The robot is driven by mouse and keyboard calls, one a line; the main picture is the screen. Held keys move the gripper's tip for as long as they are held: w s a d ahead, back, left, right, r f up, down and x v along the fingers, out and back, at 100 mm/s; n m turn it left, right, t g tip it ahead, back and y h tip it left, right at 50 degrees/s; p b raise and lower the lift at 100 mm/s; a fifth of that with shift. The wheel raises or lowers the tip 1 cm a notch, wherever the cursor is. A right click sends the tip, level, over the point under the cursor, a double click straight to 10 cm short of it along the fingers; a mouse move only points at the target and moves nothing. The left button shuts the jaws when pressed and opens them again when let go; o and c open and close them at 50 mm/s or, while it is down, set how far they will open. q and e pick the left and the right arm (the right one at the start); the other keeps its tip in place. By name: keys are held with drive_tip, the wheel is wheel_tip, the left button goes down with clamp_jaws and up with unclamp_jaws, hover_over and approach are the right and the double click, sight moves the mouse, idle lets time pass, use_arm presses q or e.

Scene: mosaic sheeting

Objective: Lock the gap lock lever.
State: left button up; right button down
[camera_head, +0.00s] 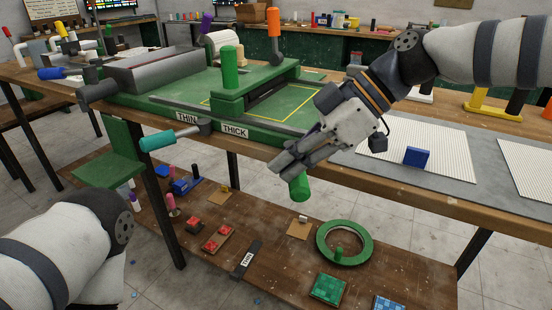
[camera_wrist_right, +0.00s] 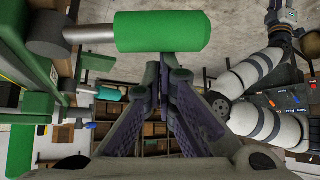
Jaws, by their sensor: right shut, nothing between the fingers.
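A thick green lever handle (camera_head: 299,187) hangs below the front edge of the green machine, partly hidden behind my right gripper. In the right wrist view the green handle (camera_wrist_right: 162,31) lies sideways, on a metal shaft with a dark round pivot at its left. My right gripper (camera_head: 281,168) is shut and empty. Its tips (camera_wrist_right: 167,70) are close to the handle; whether they touch it I cannot tell. A teal-handled lever (camera_head: 160,141) sticks out at the left, by the plates marked THIN and THICK. My left gripper is not in view.
The green machine bed (camera_head: 185,88) carries an upright green handle (camera_head: 230,68) and an orange one (camera_head: 274,23). A blue block (camera_head: 417,157) stands on a white grid sheet at the right. A green ring (camera_head: 362,258) and small parts lie on the lower shelf.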

drive_tip(key=shift+d+f, duration=0.2)
drive_tip(key=shift+f, duration=0.05)
idle(0.3)
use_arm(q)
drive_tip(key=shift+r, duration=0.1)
use_arm(e)
drive_tip(key=a+r+p, duration=0.1)
drive_tip(key=a+r, duration=0.1)
drive_tip(key=a, duration=0.2)
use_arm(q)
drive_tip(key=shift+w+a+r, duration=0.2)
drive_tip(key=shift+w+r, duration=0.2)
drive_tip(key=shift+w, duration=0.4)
use_arm(e)
drive_tip(key=v, duration=0.9)
drive_tip(key=shift+d, duration=0.4)
drive_tip(key=shift+s, duration=0.1)
